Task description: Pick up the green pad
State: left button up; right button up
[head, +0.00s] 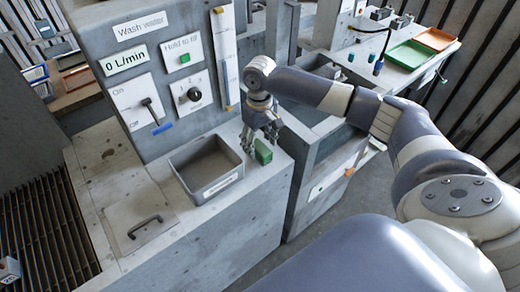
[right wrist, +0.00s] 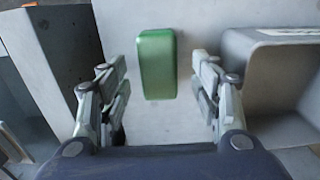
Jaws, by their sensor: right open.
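The green pad (head: 263,151) stands on the grey counter, just right of the grey bin, in the head view. In the right wrist view the green pad (right wrist: 157,64) lies ahead of and between the spread fingers, with space on both sides. My right gripper (head: 259,142) is open and empty, close beside the pad in the head view. In the right wrist view the right gripper (right wrist: 162,88) shows both fingers apart, neither touching the pad as far as I can see. My left gripper is not in view.
The grey bin (head: 182,170) stands close left of the pad. A panel with switches and a "Wash water" sign (head: 140,25) rises behind the counter. A lid with a handle (head: 146,226) lies at the counter's left. Green (head: 408,54) and orange (head: 436,39) trays sit far right.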

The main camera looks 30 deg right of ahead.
aim_at(260, 147)
notch_tip(260, 147, down, 3)
jog(key=shift+s+d+r, duration=0.1)
jog(key=shift+c, duration=0.8)
jog(key=c, duration=1)
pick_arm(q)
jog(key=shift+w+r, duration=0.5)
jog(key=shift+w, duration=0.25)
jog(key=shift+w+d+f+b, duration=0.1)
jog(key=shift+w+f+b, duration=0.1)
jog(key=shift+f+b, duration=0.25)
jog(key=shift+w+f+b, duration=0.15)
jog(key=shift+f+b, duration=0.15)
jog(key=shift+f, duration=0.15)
pick_arm(e)
notch_tip(260, 147, up, 10)
